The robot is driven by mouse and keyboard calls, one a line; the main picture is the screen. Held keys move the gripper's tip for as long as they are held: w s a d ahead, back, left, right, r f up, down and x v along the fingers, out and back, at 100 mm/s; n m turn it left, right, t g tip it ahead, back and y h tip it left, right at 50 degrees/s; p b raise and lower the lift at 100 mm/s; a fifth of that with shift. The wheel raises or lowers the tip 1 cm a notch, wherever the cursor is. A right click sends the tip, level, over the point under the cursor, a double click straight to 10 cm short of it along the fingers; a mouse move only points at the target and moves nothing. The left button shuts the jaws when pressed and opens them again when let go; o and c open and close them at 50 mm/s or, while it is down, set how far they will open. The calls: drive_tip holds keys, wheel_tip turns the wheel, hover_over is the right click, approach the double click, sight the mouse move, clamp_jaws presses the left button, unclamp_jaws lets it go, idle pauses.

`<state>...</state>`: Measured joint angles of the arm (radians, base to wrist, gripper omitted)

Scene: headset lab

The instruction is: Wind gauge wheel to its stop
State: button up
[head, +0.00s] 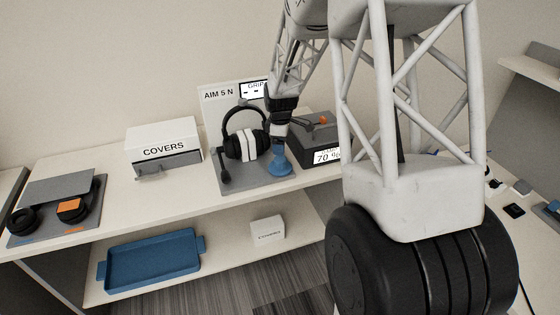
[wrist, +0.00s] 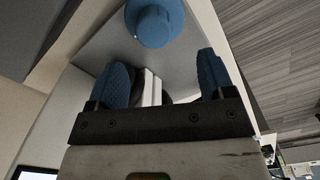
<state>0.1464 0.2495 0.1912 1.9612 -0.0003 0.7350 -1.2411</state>
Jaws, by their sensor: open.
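The gauge wheel appears to be the round blue knob (head: 282,164) on the right part of a grey base plate (head: 232,184). In the wrist view the blue knob (wrist: 155,24) shows at the top edge, partly cut off, beyond the fingers. My gripper (head: 279,143) is just above and behind the knob in the head view, beside the headset. In the wrist view my gripper (wrist: 160,66) is open, its two blue fingers apart with nothing held. A black headset (head: 245,143) with white pads stands on the plate. A sign reads "AIM 5 N", with a partly hidden display (head: 253,89).
A dark box (head: 318,130) with a "70 %" display stands right of the plate. A white "COVERS" box (head: 163,145) stands left, near a tray with ear pads (head: 70,210). A blue tray (head: 152,264) and small white box (head: 267,230) are on the lower shelf.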

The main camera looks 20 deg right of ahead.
sight(280, 159)
drive_tip(key=shift+w+d+f, duration=0.25)
drive_tip(key=shift+w+f, duration=0.15)
drive_tip(key=shift+f, duration=0.15)
drive_tip(key=shift+f, duration=0.15)
drive_tip(key=shift+f, duration=3.75)
drive_tip(key=shift+c, duration=0.3)
drive_tip(key=c, duration=0.9)
drive_tip(key=shift+o, duration=0.2)
drive_tip(key=shift+m, duration=0.3)
